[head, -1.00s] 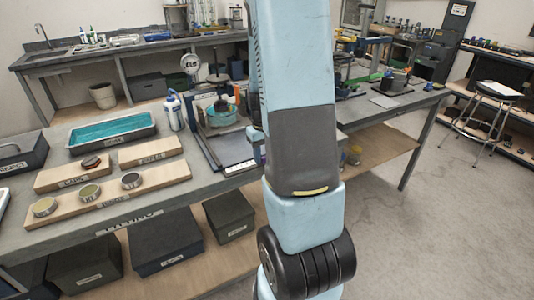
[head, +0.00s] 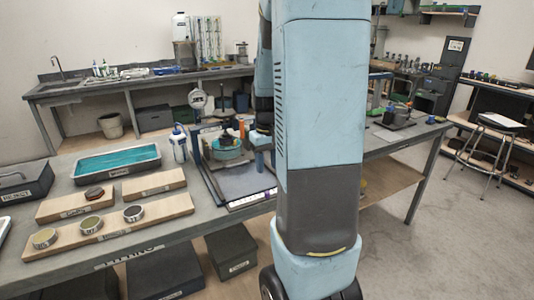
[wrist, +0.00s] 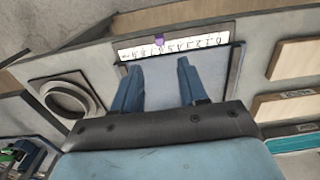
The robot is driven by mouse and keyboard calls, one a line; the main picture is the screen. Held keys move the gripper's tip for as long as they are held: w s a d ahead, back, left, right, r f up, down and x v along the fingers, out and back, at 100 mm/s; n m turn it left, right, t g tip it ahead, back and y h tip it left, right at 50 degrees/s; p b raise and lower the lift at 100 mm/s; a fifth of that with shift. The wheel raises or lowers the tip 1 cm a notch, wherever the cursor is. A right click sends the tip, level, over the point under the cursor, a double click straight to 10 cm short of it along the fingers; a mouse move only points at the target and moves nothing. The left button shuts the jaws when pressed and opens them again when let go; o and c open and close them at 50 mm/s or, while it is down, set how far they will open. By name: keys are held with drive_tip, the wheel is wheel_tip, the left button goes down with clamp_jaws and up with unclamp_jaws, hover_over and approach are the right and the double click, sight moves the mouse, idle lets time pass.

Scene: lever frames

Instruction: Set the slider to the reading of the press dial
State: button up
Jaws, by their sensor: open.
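The press (head: 222,145) stands on the bench, with its round white dial (head: 197,98) at the top left; its reading is too small to make out. The slider scale (wrist: 200,37) is a white strip with numbers along the edge of a grey plate, and it also shows in the head view (head: 252,199). A purple slider knob (wrist: 160,41) sits on the strip, left of its middle in the wrist view. My gripper (wrist: 160,64) is open and empty over the plate, its fingertips short of the strip. The knob lies beyond the gap between the fingers.
Wooden boards with small tins (head: 91,224) and a tray of teal liquid (head: 116,160) lie on the bench to the left. A white bottle (head: 179,144) stands beside the press. A round ring-shaped thing (wrist: 70,97) is left of the plate in the wrist view.

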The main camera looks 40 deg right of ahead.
wheel_tip(320, 180, up, 4)
drive_tip(key=shift+f, duration=0.2)
idle(0.5)
drive_tip(key=s+a+r+t, duration=0.2)
drive_tip(key=s+a+r, duration=0.4)
drive_tip(key=a, duration=0.3)
drive_tip(key=s+a+r+n+t, duration=0.1)
drive_tip(key=s+a+r+t, duration=0.2)
drive_tip(key=s+a+r, duration=0.4)
drive_tip(key=shift+s+a+r+t, duration=0.2)
drive_tip(key=shift+s+a+t, duration=0.1)
drive_tip(key=shift+s+a, duration=0.7)
